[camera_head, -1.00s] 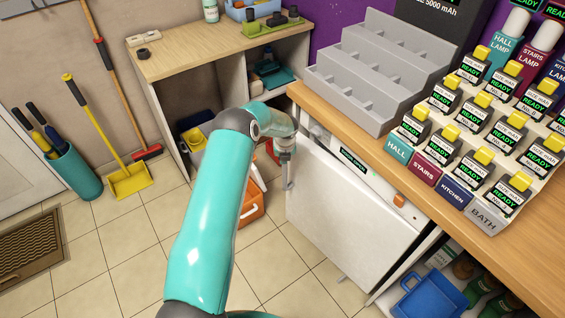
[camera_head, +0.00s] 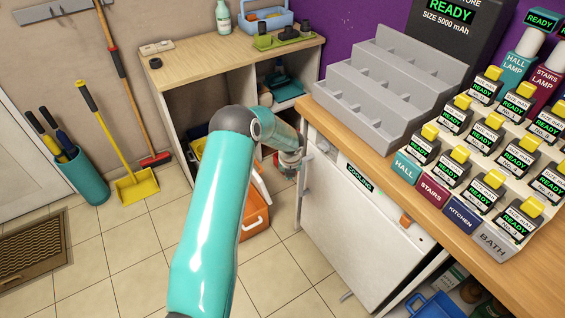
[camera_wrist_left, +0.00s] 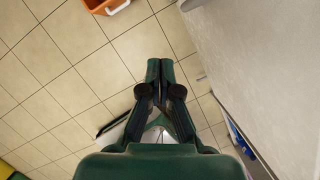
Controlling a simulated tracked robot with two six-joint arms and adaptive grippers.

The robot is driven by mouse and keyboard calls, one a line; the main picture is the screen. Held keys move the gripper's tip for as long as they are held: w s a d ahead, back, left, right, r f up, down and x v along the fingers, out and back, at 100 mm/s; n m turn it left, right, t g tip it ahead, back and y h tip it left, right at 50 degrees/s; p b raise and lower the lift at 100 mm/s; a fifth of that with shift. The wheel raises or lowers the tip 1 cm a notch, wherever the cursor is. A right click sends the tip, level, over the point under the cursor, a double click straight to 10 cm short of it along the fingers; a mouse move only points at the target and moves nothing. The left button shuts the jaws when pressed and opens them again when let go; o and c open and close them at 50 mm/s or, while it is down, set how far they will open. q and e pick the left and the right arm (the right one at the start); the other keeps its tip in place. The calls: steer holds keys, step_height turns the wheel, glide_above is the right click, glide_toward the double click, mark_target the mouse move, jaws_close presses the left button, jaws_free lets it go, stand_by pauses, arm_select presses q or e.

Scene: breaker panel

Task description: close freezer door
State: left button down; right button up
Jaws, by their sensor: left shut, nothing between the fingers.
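The freezer (camera_head: 360,230) is a white cabinet under the wooden counter, and its small display reads COOLING. Its white door looks flush with the cabinet front. My left gripper (camera_head: 290,165) is at the freezer's left front edge in the head view, partly hidden by my teal arm. In the left wrist view the left gripper (camera_wrist_left: 160,66) has its dark green fingers together and empty, above the tiles. The pale freezer front (camera_wrist_left: 260,60) is to their right, with a gap between. My right gripper is in neither view.
An orange box (camera_head: 256,216) with a white handle stands on the floor left of the freezer. A grey stepped rack (camera_head: 385,90) and several labelled battery packs (camera_head: 490,150) stand on the counter. A shelf unit (camera_head: 180,70) is behind. Tiled floor in front is clear.

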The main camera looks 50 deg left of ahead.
arm_select(q)
steer(key=a+v, duration=0.1)
steer(key=v, duration=0.8)
steer(key=shift+r, duration=0.25)
steer(key=shift+s, duration=0.2)
